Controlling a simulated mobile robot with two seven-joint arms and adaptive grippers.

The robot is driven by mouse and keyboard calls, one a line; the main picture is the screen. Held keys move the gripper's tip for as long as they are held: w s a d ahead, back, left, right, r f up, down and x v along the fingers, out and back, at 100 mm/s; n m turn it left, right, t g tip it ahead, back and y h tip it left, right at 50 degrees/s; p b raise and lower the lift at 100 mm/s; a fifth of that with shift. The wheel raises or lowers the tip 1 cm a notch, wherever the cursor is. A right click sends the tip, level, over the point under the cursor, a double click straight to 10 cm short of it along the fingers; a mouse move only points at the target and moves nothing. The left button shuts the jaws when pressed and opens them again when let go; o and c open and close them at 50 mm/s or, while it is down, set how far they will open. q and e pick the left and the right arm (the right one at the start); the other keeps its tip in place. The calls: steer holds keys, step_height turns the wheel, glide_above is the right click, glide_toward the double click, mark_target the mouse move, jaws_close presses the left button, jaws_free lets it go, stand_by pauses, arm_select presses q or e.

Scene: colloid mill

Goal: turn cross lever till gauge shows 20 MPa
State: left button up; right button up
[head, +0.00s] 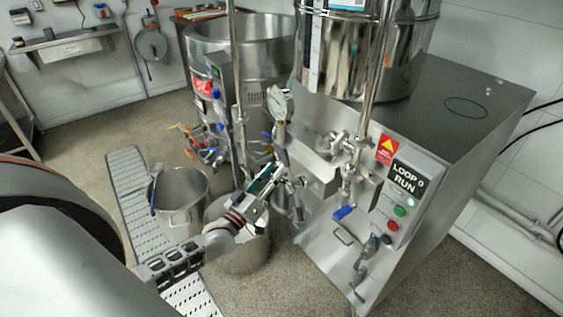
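A round pressure gauge (281,103) with a white dial stands above the pipework on the left side of the steel mill. Its needle reading is too small to make out. Below it is a cluster of metal fittings (290,183), where the cross lever seems to be; its arms are hard to tell from the other metal parts. My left gripper (272,177) reaches in from the lower left, its fingers at these fittings. I cannot tell whether it touches or grips the lever. My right gripper is not in view.
The mill cabinet (460,105) carries a control panel (404,197) reading LOOP RUN. A blue-handled valve (344,213) projects below the pipes. An open steel pot (180,192) stands on the floor left of my gripper, and a large vat (238,42) stands behind.

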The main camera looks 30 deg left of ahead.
arm_select(q)
steer(key=v, duration=0.5)
stand_by(0.4)
steer(key=s+d+f+m+g+h, duration=0.1)
steer(key=s+d+f+m+g, duration=0.7)
steer(key=s+d+f, duration=1)
steer(key=shift+s+d+g, duration=0.15)
steer(key=shift+s+g, duration=0.85)
steer(key=shift+s, duration=0.15)
steer(key=shift+r, duration=0.1)
